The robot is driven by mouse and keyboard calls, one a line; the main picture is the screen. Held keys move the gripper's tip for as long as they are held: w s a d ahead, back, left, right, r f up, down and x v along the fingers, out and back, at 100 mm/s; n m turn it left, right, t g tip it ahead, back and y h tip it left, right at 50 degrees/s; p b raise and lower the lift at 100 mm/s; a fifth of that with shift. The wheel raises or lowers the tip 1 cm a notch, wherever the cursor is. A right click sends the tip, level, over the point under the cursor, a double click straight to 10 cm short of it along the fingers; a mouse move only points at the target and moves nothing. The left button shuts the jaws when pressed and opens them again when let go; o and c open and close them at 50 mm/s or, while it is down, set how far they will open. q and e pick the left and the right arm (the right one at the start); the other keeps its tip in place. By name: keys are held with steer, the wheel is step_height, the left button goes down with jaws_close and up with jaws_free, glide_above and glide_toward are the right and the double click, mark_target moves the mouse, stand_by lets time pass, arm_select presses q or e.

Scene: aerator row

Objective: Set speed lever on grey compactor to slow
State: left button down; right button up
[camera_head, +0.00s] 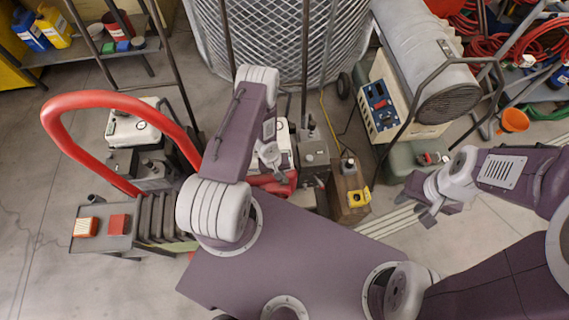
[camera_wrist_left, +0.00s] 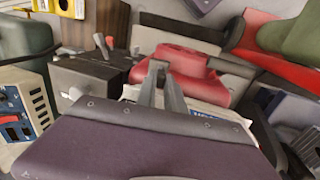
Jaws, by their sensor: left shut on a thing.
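A grey box-like machine (camera_head: 314,154) stands in the middle of the head view, with a small upright lever (camera_head: 311,122) on top. It also shows in the left wrist view (camera_wrist_left: 88,82), where its pale lever (camera_wrist_left: 102,46) stands clear of my fingers. My left gripper (camera_head: 268,154) points down beside it, over a red and white machine. In the left wrist view my left fingers (camera_wrist_left: 160,70) are closed together in front of the red body (camera_wrist_left: 190,65). What lies between them is too small to make out. My right gripper (camera_head: 428,196) is apart from the machines, fingers spread and empty.
A red hoop handle (camera_head: 118,103) rises over another grey machine at the left. A brown box with a yellow part (camera_head: 358,196) stands just right of the grey machine. A heater with a blue panel (camera_head: 380,104) is behind. Bare floor lies at the far left.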

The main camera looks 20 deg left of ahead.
arm_select(q)
steer(key=shift+s+a+f+t+h+b, duration=0.25)
steer(key=shift+a+t+h+b, duration=0.15)
steer(key=shift+h+b, duration=0.2)
steer(key=shift+s+a+f+t+h+b, duration=0.1)
steer(key=shift+s+a+t+h+b, duration=0.25)
steer(key=shift+h+b, duration=0.2)
steer(key=c, duration=1.4)
jaws_free()
steer(key=shift+c, duration=0.2)
steer(key=shift+w, duration=0.1)
steer(key=shift+r, duration=0.1)
